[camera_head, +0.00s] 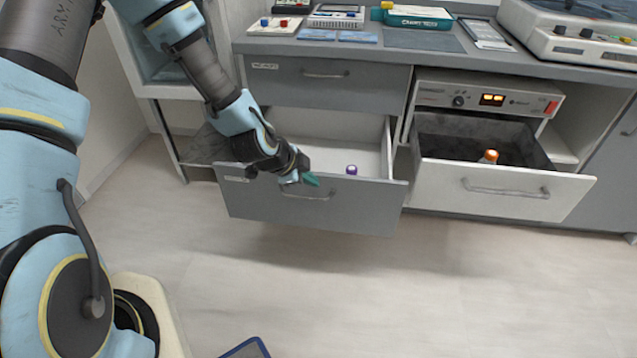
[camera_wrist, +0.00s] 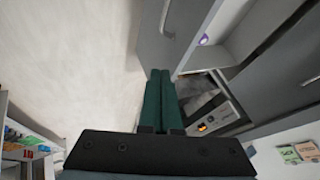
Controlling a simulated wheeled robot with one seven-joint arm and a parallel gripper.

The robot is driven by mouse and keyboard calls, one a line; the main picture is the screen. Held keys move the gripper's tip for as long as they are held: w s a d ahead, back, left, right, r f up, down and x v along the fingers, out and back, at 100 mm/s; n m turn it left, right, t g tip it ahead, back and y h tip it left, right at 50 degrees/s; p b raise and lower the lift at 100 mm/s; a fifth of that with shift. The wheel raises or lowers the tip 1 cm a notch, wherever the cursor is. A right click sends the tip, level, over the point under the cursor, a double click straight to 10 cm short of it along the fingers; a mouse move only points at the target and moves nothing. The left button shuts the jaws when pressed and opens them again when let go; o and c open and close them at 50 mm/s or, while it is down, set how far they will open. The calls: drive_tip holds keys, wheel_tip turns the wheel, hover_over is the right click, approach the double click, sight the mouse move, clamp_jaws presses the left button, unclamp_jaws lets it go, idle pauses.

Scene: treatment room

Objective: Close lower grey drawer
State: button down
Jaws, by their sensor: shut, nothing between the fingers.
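The lower grey drawer (camera_head: 340,208) stands pulled out from the grey cabinet in the head view, with its handle on the front. A small purple-capped item (camera_head: 351,170) is inside it. The drawer front also shows in the wrist view (camera_wrist: 158,42), with the purple cap (camera_wrist: 203,39) beyond it. My gripper (camera_head: 311,180), with green fingers, is at the drawer front's upper edge, close to the left part of the handle. Its fingers (camera_wrist: 158,75) are together and empty. I cannot tell whether they touch the drawer.
A closed upper grey drawer (camera_head: 300,82) is above. To the right, a white-fronted drawer (camera_head: 500,190) is open with an orange-capped bottle (camera_head: 489,157) inside. The worktop (camera_head: 380,52) carries trays and devices.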

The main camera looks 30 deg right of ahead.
drive_tip(key=p, duration=0.2)
approach(337, 186)
wheel_tip(337, 186, down, 4)
drive_tip(key=s, duration=0.3)
drive_tip(key=shift+w+d+r+p, duration=0.1)
drive_tip(key=shift+w+d+p, duration=0.1)
drive_tip(key=shift+w+d, duration=0.3)
drive_tip(key=shift+w+d+r+p, duration=0.15)
drive_tip(key=shift+w+d, duration=0.2)
drive_tip(key=shift+w, duration=0.3)
drive_tip(key=shift+w+d+f, duration=0.1)
drive_tip(key=shift+w+d, duration=0.45)
drive_tip(key=shift+d, duration=0.05)
drive_tip(key=shift+w, duration=0.1)
